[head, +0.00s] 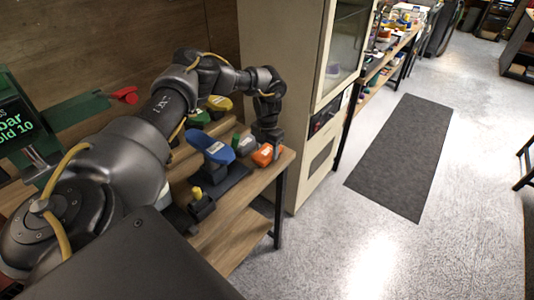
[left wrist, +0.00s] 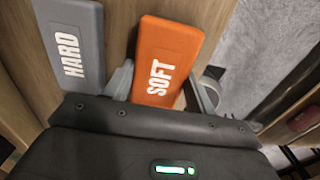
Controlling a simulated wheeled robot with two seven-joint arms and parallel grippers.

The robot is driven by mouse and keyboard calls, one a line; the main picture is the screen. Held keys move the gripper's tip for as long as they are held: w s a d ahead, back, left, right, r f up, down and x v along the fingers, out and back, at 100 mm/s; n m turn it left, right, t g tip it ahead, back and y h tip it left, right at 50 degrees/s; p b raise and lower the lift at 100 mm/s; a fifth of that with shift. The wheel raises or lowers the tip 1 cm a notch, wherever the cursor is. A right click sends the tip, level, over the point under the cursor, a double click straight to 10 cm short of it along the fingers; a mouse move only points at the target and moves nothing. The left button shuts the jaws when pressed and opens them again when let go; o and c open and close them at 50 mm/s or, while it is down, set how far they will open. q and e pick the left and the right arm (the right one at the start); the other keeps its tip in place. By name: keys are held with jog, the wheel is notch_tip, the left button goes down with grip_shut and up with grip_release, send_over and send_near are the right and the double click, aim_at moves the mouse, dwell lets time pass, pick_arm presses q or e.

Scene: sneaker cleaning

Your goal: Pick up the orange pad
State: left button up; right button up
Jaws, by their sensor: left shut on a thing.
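The orange pad (head: 263,155) is near the right end of the wooden bench in the head view. In the left wrist view the orange pad (left wrist: 166,62) bears the word SOFT and sits between my gripper's two fingers. My left gripper (head: 267,143) reaches down onto it from above. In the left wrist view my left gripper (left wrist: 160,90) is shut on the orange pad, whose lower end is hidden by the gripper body. I cannot tell whether the pad still touches the bench. My right gripper is not in view.
A grey pad marked HARD (left wrist: 72,45) lies just left of the orange one. A blue shoe-shaped piece (head: 212,147) stands on a dark support nearby. A tall beige cabinet (head: 285,60) stands close behind the bench's right end.

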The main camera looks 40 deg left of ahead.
pick_arm(q)
jog(key=s+d+r+b, duration=0.3)
jog(key=s+d+r, duration=0.6)
jog(key=r, duration=0.3)
jog(key=shift+s+d, duration=0.4)
jog(key=shift+s, duration=0.15)
jog(key=shift+f, duration=0.1)
